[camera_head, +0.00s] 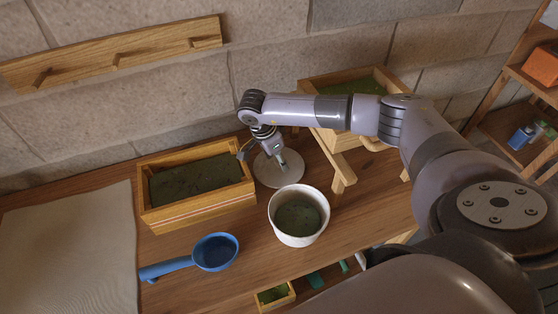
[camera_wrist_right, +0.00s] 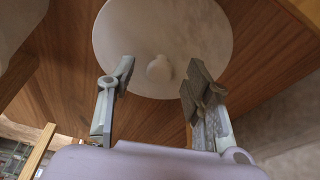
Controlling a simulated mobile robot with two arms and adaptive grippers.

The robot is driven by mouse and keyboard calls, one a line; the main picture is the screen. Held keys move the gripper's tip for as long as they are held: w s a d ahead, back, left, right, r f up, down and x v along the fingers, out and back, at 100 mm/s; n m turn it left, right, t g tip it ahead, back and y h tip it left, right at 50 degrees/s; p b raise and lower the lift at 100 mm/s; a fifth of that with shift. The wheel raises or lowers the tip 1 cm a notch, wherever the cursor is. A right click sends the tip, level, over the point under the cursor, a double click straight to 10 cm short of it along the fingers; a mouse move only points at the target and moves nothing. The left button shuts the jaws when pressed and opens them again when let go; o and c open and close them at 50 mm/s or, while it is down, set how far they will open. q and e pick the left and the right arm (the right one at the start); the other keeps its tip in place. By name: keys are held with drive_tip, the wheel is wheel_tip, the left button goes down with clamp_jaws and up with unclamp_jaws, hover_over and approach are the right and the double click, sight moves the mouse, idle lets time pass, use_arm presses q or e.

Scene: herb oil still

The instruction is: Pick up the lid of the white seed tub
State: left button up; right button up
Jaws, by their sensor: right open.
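The white lid (camera_head: 267,171) is a flat round disc lying on the wooden table behind the tub. In the right wrist view the lid (camera_wrist_right: 200,40) shows with a small round knob (camera_wrist_right: 159,69) at its middle. The white seed tub (camera_head: 299,231) stands open just in front of it, with dark green contents inside. My right gripper (camera_head: 279,158) is above the lid, pointing down. In the right wrist view my right gripper (camera_wrist_right: 155,80) is open, its two fingers on either side of the knob with gaps, holding nothing. My left gripper is not in view.
A wooden box (camera_head: 199,205) of dark green material stands left of the lid. A blue scoop (camera_head: 214,252) lies front left, beside a pale cloth (camera_head: 70,250). A wooden stand (camera_head: 343,174) with another box (camera_head: 320,88) is close on the right. The brick wall is behind.

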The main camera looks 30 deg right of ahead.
drive_tip(key=shift+f, duration=0.3)
drive_tip(key=shift+c, duration=0.3)
clamp_jaws()
